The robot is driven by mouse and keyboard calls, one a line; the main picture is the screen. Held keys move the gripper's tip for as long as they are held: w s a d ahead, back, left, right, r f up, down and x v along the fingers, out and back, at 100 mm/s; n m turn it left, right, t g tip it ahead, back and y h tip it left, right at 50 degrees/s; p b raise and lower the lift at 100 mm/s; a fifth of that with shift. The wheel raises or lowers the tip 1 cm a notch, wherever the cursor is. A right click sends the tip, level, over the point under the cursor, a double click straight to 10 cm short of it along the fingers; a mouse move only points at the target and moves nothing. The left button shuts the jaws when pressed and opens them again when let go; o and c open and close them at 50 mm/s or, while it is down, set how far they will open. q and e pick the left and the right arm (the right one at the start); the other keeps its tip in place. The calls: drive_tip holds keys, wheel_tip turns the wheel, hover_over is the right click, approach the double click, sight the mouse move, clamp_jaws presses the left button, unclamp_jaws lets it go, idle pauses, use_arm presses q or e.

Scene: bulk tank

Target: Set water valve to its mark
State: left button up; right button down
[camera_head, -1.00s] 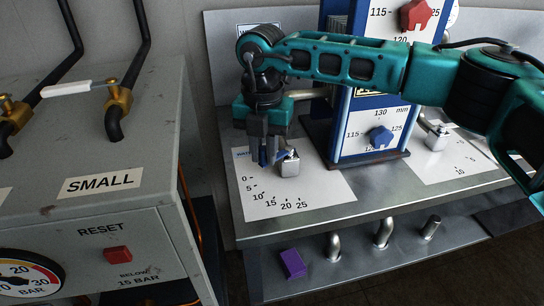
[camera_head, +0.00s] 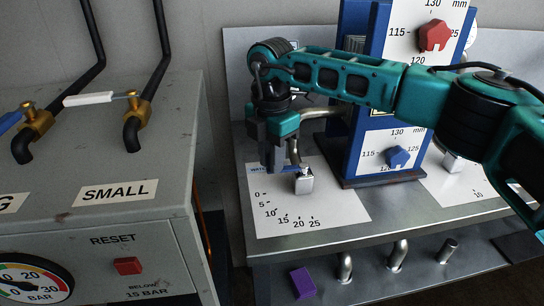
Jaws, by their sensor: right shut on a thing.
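The water valve is a metal block (camera_head: 304,182) on a white scale plate (camera_head: 335,215) marked 0 to 25, with a blue label partly hidden behind my gripper. My right gripper (camera_head: 273,163) points down over the plate's back left part, just left of the block and above the 0 and 5 marks. It is shut on the valve handle, which is mostly hidden by the dark fingers. A mark for the valve cannot be made out. My left gripper is not in view.
A blue gauge post with a red knob (camera_head: 435,35) and a blue knob (camera_head: 397,157) stands right of the plate. A grey cabinet (camera_head: 100,190) with pipes fills the left. A purple block (camera_head: 303,282) lies below the metal bench edge.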

drive_tip(key=shift+w+r, duration=0.1)
drive_tip(key=shift+w, duration=0.05)
drive_tip(key=c, duration=1)
unclamp_jaws()
wheel_tip(320, 180, up, 13)
drive_tip(key=shift+f+p, duration=0.1)
drive_tip(key=shift+p, duration=0.2)
